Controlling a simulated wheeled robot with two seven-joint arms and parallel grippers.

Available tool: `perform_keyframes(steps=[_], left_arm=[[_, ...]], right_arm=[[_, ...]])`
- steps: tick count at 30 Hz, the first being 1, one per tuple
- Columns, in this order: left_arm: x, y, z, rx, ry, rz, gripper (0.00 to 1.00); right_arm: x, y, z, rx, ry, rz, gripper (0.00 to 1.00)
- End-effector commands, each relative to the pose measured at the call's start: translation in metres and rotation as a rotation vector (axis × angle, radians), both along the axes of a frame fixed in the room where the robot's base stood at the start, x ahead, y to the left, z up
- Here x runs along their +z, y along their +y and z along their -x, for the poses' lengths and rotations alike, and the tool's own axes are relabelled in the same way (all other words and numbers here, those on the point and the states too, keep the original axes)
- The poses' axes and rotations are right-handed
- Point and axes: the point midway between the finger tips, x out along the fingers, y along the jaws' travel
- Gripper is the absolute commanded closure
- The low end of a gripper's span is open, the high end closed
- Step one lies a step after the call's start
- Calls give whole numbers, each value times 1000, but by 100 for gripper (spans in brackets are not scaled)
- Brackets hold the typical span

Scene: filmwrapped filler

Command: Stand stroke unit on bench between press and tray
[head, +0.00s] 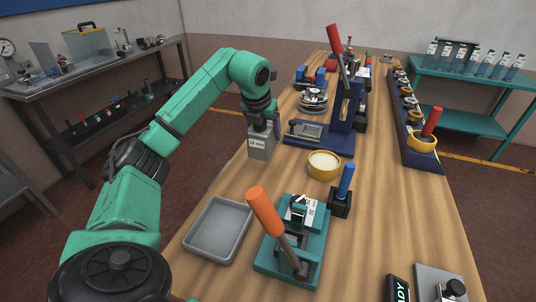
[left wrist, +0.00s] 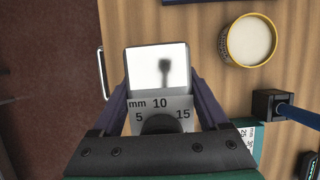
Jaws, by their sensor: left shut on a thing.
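My left gripper (head: 262,130) is shut on the stroke unit (head: 261,147), a small grey block with a printed label. It is by the bench's left edge, beyond the tray; I cannot tell its exact height. In the left wrist view the stroke unit (left wrist: 158,64) sits between the two dark fingers, with a mm scale reading 5, 10, 15. The teal press (head: 293,243) with an orange lever stands on the near bench (head: 385,220). The grey tray (head: 218,232) lies to its left, empty, with a narrow strip of bench between them. My right gripper is not in view.
A yellow-rimmed dish (head: 324,164) and a blue-handled tool in a black block (head: 340,204) stand beyond the press. A dark blue press (head: 345,105) with a red lever is farther back.

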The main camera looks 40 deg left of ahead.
Motion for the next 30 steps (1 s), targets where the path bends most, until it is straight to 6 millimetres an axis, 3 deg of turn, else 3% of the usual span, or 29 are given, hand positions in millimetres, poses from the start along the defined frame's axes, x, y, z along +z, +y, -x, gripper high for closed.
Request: perform_keyframes(steps=[3,12,23,24,26,30], left_arm=[[-30,0,1,1,2,-1,100],[-78,0,0,1,-1,0,100],[-87,0,0,0,-5,1,100],[-89,0,0,0,-2,-1,19],[-88,0,0,0,-2,-1,0],[-88,0,0,0,-1,0,0]], right_arm=[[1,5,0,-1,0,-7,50],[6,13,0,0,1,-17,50],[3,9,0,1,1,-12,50],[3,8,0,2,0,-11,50],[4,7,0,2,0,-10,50],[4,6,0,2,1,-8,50]])
